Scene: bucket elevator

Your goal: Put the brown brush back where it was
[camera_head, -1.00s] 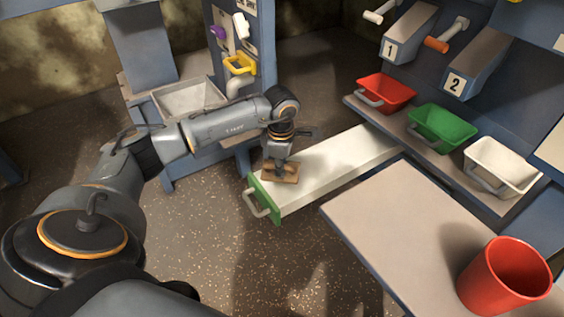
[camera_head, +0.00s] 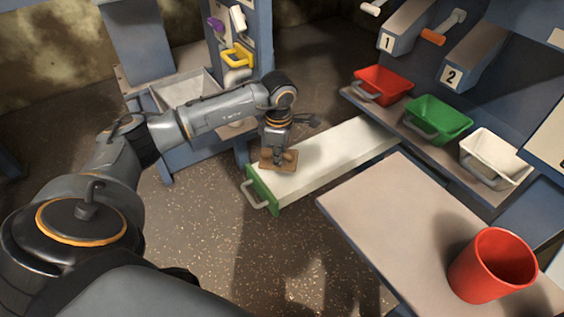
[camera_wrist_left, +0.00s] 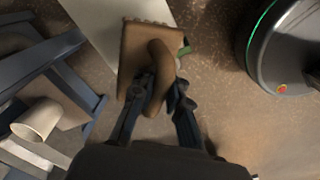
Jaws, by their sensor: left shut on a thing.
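The brown brush (camera_head: 268,161) is a flat tan block with a curved handle. It is over the front end of the open white drawer (camera_head: 325,150), which has a green front (camera_head: 262,191) and a grey handle. My left gripper (camera_head: 277,157) points down and is shut on the brush handle. In the left wrist view the fingers (camera_wrist_left: 155,100) close around the handle of the brush (camera_wrist_left: 135,62), with the white drawer surface (camera_wrist_left: 95,25) beyond. I cannot tell whether the brush touches the drawer. My right gripper is not in view.
A table with a red bucket (camera_head: 490,265) stands at the lower right. Red (camera_head: 383,85), green (camera_head: 438,118) and white (camera_head: 496,157) bins sit on a shelf at the right. A blue frame with a yellow handle (camera_head: 238,55) stands behind my left arm. The speckled floor in front is clear.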

